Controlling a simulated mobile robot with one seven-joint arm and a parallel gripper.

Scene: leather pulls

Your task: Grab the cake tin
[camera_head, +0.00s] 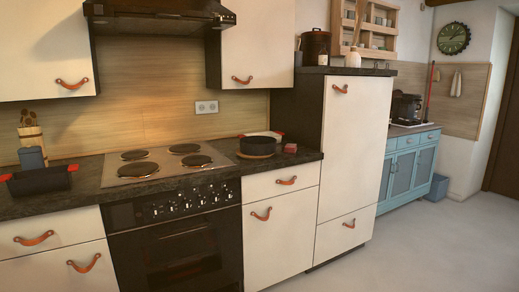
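I cannot tell for sure which vessel is the cake tin. A round black pan-like tin (257,146) sits on a round wooden board on the dark counter, right of the stove. A black rectangular dish (38,181) with red handle ends stands on the counter at the far left. A dark brown round canister (315,47) stands on top of the tall cream cabinet. My gripper is not in view.
The stove (168,163) with several dark hotplates lies between the dish and the round tin. A small red box (290,148) sits right of the round tin. A hood (160,14) hangs above. The floor (420,250) at right is clear.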

